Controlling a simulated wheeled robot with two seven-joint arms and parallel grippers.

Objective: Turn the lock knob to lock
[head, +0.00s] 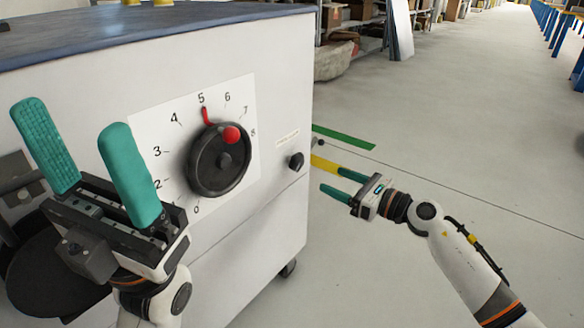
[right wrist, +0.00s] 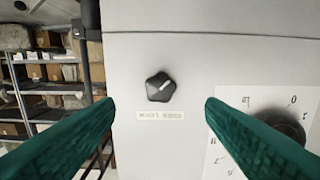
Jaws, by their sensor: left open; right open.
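The lock knob (head: 296,161) is a small black knob on the white cabinet's front, right of the dial, with a small label above it. In the right wrist view the knob (right wrist: 160,87) is a lobed black shape with a pale pointer line, and its label shows below it, too blurred to read. My right gripper (head: 345,181) is open and empty, to the right of the knob and apart from it. In the right wrist view its green fingers (right wrist: 160,105) lie on either side of the knob. My left gripper (head: 85,145) is open and empty in front of the cabinet's left part.
A large black handwheel (head: 212,172) with a red knob (head: 231,134) sits on a numbered white dial plate; the red pointer is near 5. The white cabinet (head: 265,235) has a blue top. Open grey floor (head: 440,130) lies to the right; shelves with boxes stand behind.

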